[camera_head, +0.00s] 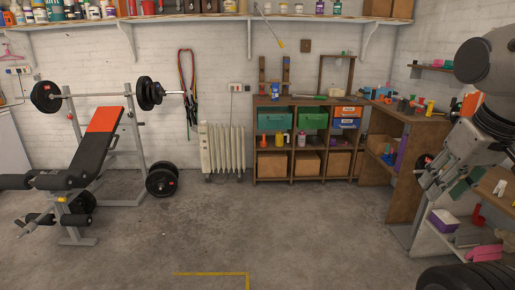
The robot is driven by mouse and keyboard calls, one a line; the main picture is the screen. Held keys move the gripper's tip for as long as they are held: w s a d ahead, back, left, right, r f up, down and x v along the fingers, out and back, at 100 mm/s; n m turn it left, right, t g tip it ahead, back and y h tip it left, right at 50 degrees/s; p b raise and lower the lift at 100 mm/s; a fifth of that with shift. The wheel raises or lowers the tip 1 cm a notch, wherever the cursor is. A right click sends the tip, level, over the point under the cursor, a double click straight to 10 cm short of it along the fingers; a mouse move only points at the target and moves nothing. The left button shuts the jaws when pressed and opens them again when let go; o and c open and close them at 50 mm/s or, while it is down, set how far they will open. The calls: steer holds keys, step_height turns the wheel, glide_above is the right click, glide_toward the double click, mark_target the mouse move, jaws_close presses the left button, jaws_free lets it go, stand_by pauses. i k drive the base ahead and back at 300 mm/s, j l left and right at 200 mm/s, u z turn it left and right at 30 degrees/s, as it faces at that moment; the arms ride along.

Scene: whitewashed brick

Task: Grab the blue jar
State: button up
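A small blue container (274,92), which may be the blue jar, stands upright on top of the wooden cubby cabinet (254,152) at the back wall. Another small blue item (367,92) is on the workbench at the right, too small to identify. My gripper (424,180) hangs at the right side, pointing down and left, in front of the workbench and far from the blue container. Its fingers are small and seen side-on, so their opening is unclear. I see nothing clearly held in it.
A weight bench (92,150) with a barbell stands at left, a weight plate stack (161,180) beside it. A white radiator (222,148) is left of the cabinet. The wooden workbench (405,185) and shelves crowd the right. The concrete floor in the middle is clear.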

mark_target(275, 85)
steer(key=i+l, duration=0.1)
steer(key=i, duration=5.05)
steer(key=j, duration=0.1)
